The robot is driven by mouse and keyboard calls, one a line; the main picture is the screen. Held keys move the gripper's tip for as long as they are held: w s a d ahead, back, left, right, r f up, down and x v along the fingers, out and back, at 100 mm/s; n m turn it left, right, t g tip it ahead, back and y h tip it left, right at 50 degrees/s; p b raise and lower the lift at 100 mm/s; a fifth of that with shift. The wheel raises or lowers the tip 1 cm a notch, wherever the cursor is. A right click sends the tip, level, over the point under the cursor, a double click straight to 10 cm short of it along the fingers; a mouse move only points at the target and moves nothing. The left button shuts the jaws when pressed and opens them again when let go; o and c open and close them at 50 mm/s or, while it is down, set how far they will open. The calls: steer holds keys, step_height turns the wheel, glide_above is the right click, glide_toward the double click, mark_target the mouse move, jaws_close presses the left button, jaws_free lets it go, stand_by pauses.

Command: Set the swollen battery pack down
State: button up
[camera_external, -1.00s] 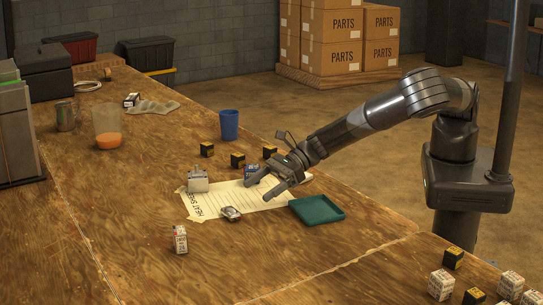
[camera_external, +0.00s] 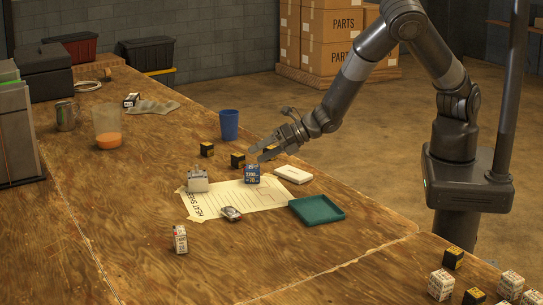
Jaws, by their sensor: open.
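My gripper (camera_external: 261,153) is open and empty, just above and behind the blue box (camera_external: 252,174) with white lettering. That box stands on the far part of the paper sheet (camera_external: 265,198) marked "HEAT S...", the rest unreadable. A flat white pack with rounded edges (camera_external: 293,174) lies beside the sheet's right end, to the right of my gripper and apart from it. A small silver and dark rounded object (camera_external: 231,213) lies at the sheet's near edge. I cannot tell for sure which is the swollen battery pack; the white one looks likeliest.
A green tray (camera_external: 316,210) lies right of the sheet. A grey-white block (camera_external: 198,181) stands at its left end. Black-yellow boxes (camera_external: 238,160) and a blue cup (camera_external: 229,125) stand behind. A small carton (camera_external: 180,240) stands in front. The near left tabletop is clear.

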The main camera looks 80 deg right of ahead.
steer(key=s+d+r+m+g+h, duration=0.2)
steer(key=s+d+r+m, duration=0.3)
steer(key=d+r+m, duration=0.4)
steer(key=s+d+r+m+g+h, duration=0.15)
steer(key=s+d+r+m, duration=0.35)
steer(key=m, duration=0.6)
steer(key=s+d+r+m+g, duration=0.1)
steer(key=s+r+m, duration=0.4)
steer(key=s, duration=0.6)
steer(key=s+d+r+m+g, duration=0.2)
steer(key=s+r+m, duration=0.4)
steer(key=s, duration=0.5)
step_height(320, 180, up, 2)
steer(key=shift+s+d, duration=0.15)
